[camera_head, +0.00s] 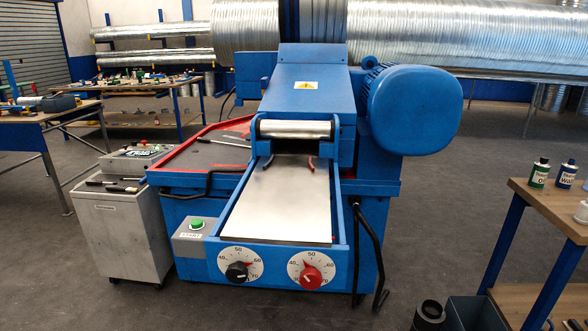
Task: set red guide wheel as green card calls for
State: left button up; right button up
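The red guide wheel (311,277) sits on the right white dial on the front face of the blue machine (281,254). Its dial has numbers including 40, 50, 60 and 70. Its pointer seems to lean up and left, near 50, but is too small to read exactly. A black wheel (237,272) sits on a similar dial to the left, its pointer seemingly toward 60. I cannot make out a green card. Neither of my grippers is in view.
A green start button (197,224) is left of the dials. A grey cabinet (123,229) stands at left. At right, a wooden table (548,204) holds a green bottle (539,173) and a blue bottle (566,177). A dark bin (474,313) stands below. Open floor lies between.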

aim_at(310, 278)
jog(key=u, duration=2.5)
jog(key=i, duration=1.25)
jog(key=z, duration=3.3)
